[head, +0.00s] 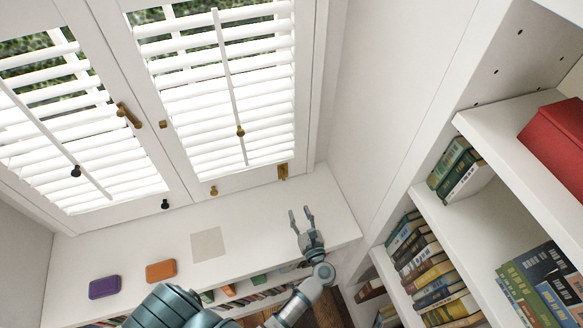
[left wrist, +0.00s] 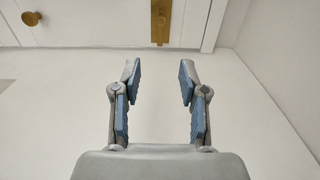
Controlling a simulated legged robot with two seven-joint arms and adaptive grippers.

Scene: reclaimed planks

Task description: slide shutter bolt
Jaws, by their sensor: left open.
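White louvred shutters stand at the window, a left panel (head: 60,115) and a right panel (head: 215,85). An upright brass bolt plate (head: 283,171) sits at the lower right corner of the right panel. It shows at the top of the left wrist view (left wrist: 161,20), ahead of the fingers and apart from them. A round brass knob (head: 213,190) is to its left, also in the left wrist view (left wrist: 31,18). A slanted brass latch (head: 129,115) is where the panels meet. My left gripper (head: 301,211) is open and empty over the sill, below the bolt plate. My right gripper is out of view.
The white sill (head: 235,225) holds a purple block (head: 104,287), an orange block (head: 161,270) and a flat beige square (head: 208,244), all left of my gripper. A bookcase (head: 428,200) stands at the right. The sill around my left gripper is clear.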

